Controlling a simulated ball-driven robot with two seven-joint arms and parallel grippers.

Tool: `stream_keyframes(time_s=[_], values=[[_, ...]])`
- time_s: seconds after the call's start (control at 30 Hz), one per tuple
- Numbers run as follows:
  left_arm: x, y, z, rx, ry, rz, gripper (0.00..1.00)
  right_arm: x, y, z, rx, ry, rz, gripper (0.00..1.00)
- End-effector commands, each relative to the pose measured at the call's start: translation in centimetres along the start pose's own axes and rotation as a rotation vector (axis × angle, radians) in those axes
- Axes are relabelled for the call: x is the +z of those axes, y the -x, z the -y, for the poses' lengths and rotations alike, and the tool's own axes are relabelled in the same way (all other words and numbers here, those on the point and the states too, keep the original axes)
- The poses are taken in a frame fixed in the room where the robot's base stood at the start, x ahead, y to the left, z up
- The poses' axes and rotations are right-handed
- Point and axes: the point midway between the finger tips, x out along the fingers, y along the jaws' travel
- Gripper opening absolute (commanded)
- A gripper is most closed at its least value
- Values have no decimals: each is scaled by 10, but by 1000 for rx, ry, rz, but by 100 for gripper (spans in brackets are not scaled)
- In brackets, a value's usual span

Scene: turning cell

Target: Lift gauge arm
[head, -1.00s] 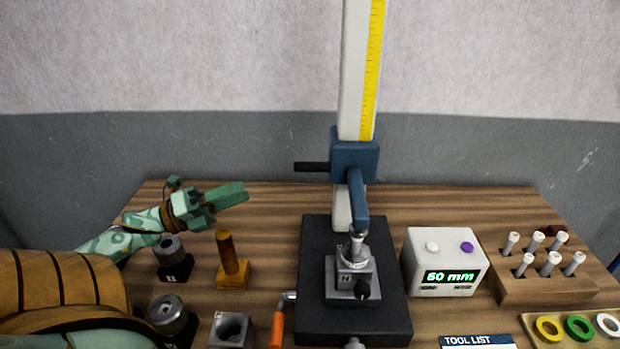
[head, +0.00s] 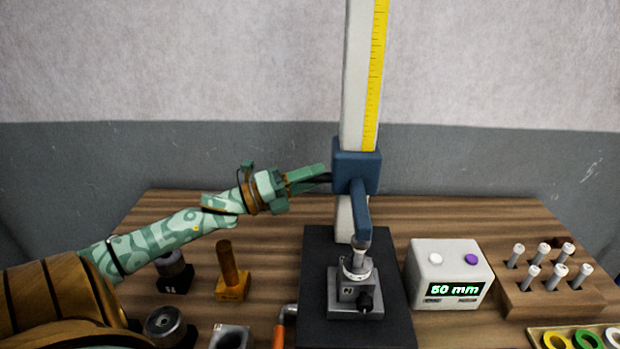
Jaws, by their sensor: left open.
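The height gauge has a tall white column (head: 357,75) with a yellow scale, and a blue slide (head: 357,172) with an arm (head: 361,208) reaching down toward the front. The arm's tip is just above a grey holder (head: 354,290) marked N, on a black base (head: 318,270). My left gripper (head: 324,179) is open, with its fingertips at the dark handle on the slide's left side. The handle is mostly hidden by the fingers, and I cannot tell whether they touch it. My right gripper is not in view.
A white readout box (head: 448,273) showing 50 mm stands right of the gauge, beside a wooden rack (head: 555,295) of white pins. A yellow-brown post (head: 230,270) and dark round holders (head: 167,325) stand at the left, below my arm.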

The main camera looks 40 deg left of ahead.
Motion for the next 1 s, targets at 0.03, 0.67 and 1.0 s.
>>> stream_keyframes(time_s=[0.03, 0.67, 1.0], values=[[0, 0, 0, 0, 0, 0, 41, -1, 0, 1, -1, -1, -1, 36], [7, -2, 11, -1, -3, 2, 0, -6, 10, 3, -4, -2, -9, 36], [56, -21, 89, -6, -9, 5, 0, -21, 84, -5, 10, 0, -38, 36]])
